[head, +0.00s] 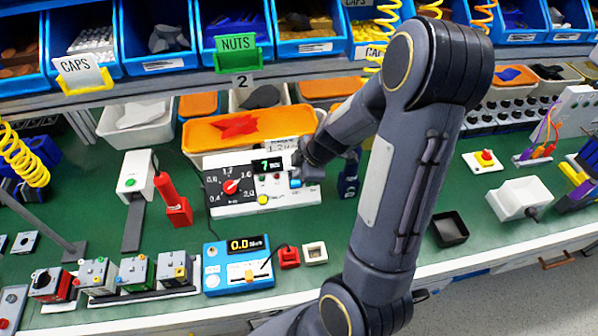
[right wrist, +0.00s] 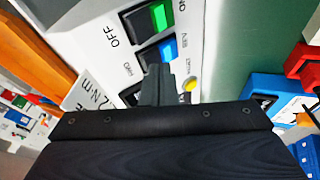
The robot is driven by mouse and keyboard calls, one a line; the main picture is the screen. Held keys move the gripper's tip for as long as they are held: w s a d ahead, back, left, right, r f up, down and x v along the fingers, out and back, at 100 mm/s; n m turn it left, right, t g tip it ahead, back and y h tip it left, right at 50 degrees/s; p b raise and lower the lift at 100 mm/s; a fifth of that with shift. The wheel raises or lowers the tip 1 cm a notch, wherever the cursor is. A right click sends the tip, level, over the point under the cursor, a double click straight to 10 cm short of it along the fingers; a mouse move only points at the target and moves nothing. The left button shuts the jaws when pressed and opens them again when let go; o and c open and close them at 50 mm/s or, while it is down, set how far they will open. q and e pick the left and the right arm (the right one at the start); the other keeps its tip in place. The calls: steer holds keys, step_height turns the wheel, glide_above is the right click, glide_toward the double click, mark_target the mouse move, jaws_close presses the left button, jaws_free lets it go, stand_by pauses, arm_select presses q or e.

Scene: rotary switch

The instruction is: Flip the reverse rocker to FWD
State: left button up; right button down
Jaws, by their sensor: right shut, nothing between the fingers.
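A white control unit (head: 262,203) stands on the green bench, with a black dial panel at its left and a small display. In the right wrist view its face shows a green rocker (right wrist: 159,16) and, below it, a blue rocker (right wrist: 150,53) with small lettering at each end. My right gripper (head: 298,172) is at the unit's right end. In the right wrist view the shut, empty fingers (right wrist: 157,78) lie over the lower part of the blue rocker and hide some of it. I cannot tell whether they touch it or which way it is tilted. My left gripper is out of view.
A blue meter (head: 238,265) stands in front of the unit. Orange trays (head: 250,130) are behind. A black tray (head: 449,229) sits right of my arm.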

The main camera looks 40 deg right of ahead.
steer(key=shift+w+d+g+p, duration=0.25)
steer(key=shift+w+g+p, duration=0.1)
steer(key=shift+g+p, duration=0.05)
steer(key=shift+f, duration=0.1)
steer(key=shift+s+a, duration=0.1)
steer(key=shift+s+a+f+b, duration=0.3)
steer(key=shift+s+b, duration=0.25)
steer(key=shift+b, duration=0.15)
steer(key=shift+r, duration=0.1)
